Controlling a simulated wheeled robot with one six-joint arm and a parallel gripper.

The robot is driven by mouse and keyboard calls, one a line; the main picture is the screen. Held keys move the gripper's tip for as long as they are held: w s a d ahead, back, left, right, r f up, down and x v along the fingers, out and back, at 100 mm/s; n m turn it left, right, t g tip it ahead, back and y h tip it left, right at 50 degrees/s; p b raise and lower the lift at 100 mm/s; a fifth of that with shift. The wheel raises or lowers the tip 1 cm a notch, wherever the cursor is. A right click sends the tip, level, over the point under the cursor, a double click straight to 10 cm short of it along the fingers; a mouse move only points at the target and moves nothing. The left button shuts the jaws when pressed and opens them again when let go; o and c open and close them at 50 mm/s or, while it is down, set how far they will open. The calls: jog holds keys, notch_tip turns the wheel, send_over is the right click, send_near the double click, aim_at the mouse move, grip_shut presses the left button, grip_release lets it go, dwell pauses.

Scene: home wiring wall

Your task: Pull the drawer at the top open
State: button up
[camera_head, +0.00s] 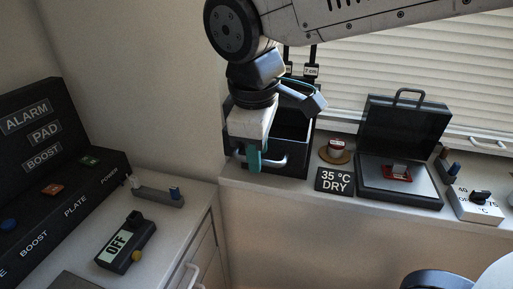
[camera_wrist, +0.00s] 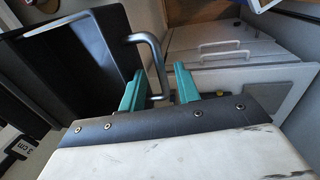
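A black open-topped box (camera_head: 295,128) stands on the sill, with a silver bar handle (camera_head: 277,162) on its front. In the wrist view the dark box (camera_wrist: 65,60) fills the upper left, and its bent metal handle (camera_wrist: 152,50) reaches down between my fingers. My gripper (camera_head: 254,158) is in front of the box at the handle; its two teal fingers (camera_wrist: 158,90) are apart, with a gap beside the bar. Firm contact cannot be made out. A pale cabinet at the lower left has drawer fronts with handles (camera_head: 186,277); these handles also show in the wrist view (camera_wrist: 220,45).
A round brown dish (camera_head: 334,153), a "35 °C DRY" sign (camera_head: 334,181), an open black case (camera_head: 401,185) and a switch box (camera_head: 474,203) stand right of the box. An "OFF" device (camera_head: 125,246) and a black panel (camera_head: 60,190) are on the left counter.

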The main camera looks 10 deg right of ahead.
notch_tip(320, 180, up, 8)
jog(key=s, duration=0.1)
jog(key=shift+s+a+f, duration=0.15)
jog(key=shift+a+f, duration=0.05)
jog(key=shift+a, duration=0.15)
dwell(0.3)
jog(key=s+d+f+m, duration=0.5)
jog(key=d+f+m, duration=0.1)
jog(key=d, duration=0.2)
jog(key=s+d+f+m+y, duration=0.1)
jog(key=s+d+f+m, duration=0.4)
jog(key=d, duration=0.4)
jog(key=shift+d+f+m, duration=0.3)
jog(key=shift+f+m, duration=0.1)
jog(key=shift+m, duration=0.3)
